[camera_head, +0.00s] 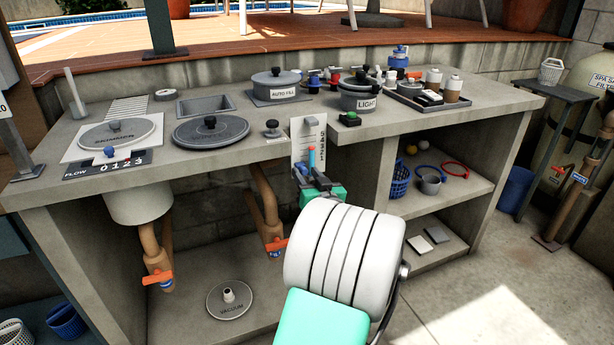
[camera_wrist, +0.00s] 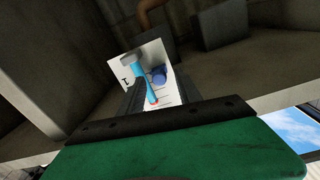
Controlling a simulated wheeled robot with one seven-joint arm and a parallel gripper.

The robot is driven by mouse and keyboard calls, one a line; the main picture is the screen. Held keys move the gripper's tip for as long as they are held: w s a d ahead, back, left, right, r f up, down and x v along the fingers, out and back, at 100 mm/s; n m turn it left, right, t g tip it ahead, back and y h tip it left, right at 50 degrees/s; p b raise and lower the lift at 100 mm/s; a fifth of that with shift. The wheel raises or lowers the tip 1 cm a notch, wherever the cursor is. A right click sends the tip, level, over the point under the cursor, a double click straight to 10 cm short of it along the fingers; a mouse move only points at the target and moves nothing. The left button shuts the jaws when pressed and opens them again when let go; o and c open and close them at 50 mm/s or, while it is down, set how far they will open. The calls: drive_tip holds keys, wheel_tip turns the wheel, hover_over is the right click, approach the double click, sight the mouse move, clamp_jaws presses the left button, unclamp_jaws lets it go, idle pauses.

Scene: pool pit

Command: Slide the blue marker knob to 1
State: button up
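The blue marker knob (camera_head: 109,152) sits on the dark FLOW strip (camera_head: 78,169) at the counter's left front, about above the 0 and 1; I cannot tell its exact mark. My gripper (camera_head: 312,178) is well to the right, low in front of a white lettered plate (camera_head: 298,135) at the counter's front edge. Its dark fingers stand apart in the wrist view (camera_wrist: 158,98). A light-blue rod with a grey head (camera_wrist: 140,76) and red tip shows between them, with no clear grip. A small blue part (camera_wrist: 160,75) shows beside the rod; I cannot tell what it is.
A VACUUM lid (camera_head: 116,133) stands behind the strip, with a second dark lid (camera_head: 211,130) to its right. A small grey knob (camera_head: 272,129), a green button (camera_head: 349,118) and the LIGHT pot (camera_head: 362,95) stand farther right. Orange-handled pipes (camera_head: 158,262) hang below the counter.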

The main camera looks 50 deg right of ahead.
drive_tip(key=v, duration=0.7)
drive_tip(key=shift+s+a, duration=0.2)
drive_tip(key=shift+s, duration=0.1)
